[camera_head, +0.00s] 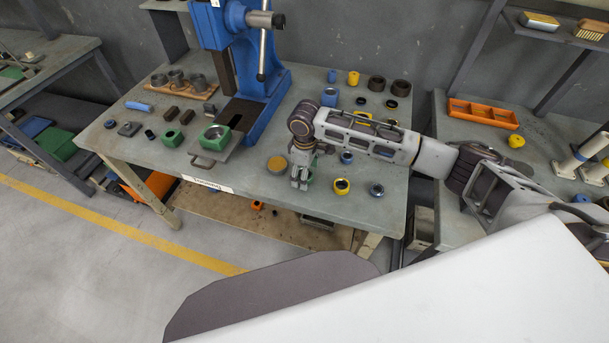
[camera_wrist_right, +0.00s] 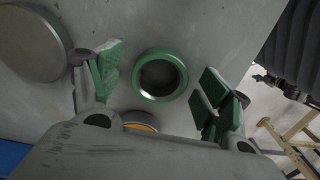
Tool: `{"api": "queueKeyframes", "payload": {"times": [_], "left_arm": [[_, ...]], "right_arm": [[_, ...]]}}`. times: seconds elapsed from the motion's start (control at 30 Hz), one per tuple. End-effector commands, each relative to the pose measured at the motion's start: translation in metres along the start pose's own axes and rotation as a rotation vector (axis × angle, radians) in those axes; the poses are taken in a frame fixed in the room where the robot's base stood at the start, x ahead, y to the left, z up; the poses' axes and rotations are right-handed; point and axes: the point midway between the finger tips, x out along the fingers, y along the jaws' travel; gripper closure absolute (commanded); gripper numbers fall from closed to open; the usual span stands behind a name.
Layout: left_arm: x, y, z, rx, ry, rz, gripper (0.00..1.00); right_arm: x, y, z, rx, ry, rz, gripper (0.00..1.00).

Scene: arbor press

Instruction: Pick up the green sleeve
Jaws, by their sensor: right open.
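The green sleeve (camera_wrist_right: 160,97) is a short ring standing upright on the bench, its dark bore facing my right wrist camera. In the head view only a bit of its green shows (camera_head: 311,177), mostly hidden behind my right gripper (camera_head: 300,181). In the wrist view my right gripper (camera_wrist_right: 160,82) is open, with its green-padded fingers on either side of the sleeve and a gap on each side. The gripper points down above the sleeve; how high the fingertips are is hard to tell. My left gripper is not in view.
A yellow ring (camera_head: 341,187), a dark blue ring (camera_head: 376,190), a blue ring (camera_head: 346,157) and a tan-topped disc (camera_head: 277,164) stand close by. The blue arbor press (camera_head: 250,70) rises behind left. A green hex part (camera_head: 172,138) lies farther left. The bench's front edge is near.

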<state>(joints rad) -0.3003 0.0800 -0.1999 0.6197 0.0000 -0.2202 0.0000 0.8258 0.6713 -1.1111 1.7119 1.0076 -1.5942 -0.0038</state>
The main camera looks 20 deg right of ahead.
Motion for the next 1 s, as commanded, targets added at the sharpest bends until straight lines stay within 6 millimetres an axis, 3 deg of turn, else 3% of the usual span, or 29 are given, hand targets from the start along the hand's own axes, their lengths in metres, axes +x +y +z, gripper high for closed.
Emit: {"api": "queueKeyframes", "payload": {"times": [0.13, 0.57, 1.0], "left_arm": [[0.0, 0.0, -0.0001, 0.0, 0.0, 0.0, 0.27], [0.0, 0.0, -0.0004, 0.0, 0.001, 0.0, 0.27], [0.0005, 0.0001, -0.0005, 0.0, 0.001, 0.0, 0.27]], "right_arm": [[-0.0001, -0.0001, 0.0, 0.0, 0.0, 0.0, 0.25], [-0.0002, 0.0, 0.0001, 0.0, 0.0, 0.0, 0.79], [-0.0092, 0.0003, -0.0004, 0.001, 0.001, 0.0, 0.79]]}}
